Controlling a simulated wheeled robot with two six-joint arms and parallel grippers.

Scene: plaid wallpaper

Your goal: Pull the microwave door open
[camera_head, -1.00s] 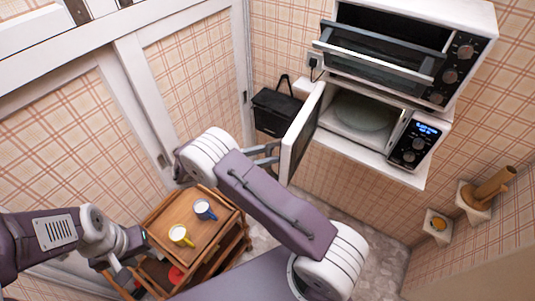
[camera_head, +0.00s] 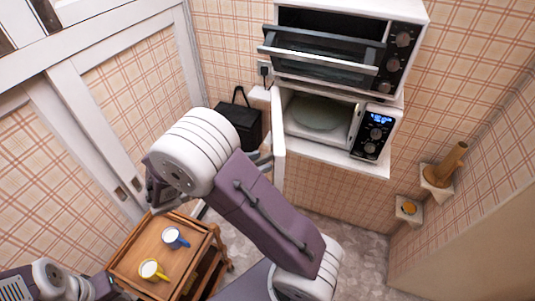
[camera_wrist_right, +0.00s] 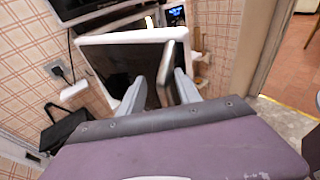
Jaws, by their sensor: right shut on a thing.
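The white microwave (camera_head: 352,140) stands on a shelf, with a lit blue display and dark knobs at its right. Its door (camera_head: 279,135) is swung wide open at the left and looks almost edge-on in the head view; the glass plate inside shows. In the right wrist view the door (camera_wrist_right: 120,60) has a white frame and dark glass. My right gripper (camera_wrist_right: 167,85) is shut on the door handle (camera_wrist_right: 168,68), which stands between its fingers. In the head view my right arm partly hides this gripper (camera_head: 264,160). My left gripper (camera_head: 112,290) is low at the left, its fingers unclear.
A toaster oven (camera_head: 345,30) with its door lowered sits above the microwave. A black bag (camera_head: 238,125) is left of the door. Two small wall shelves are at the right.

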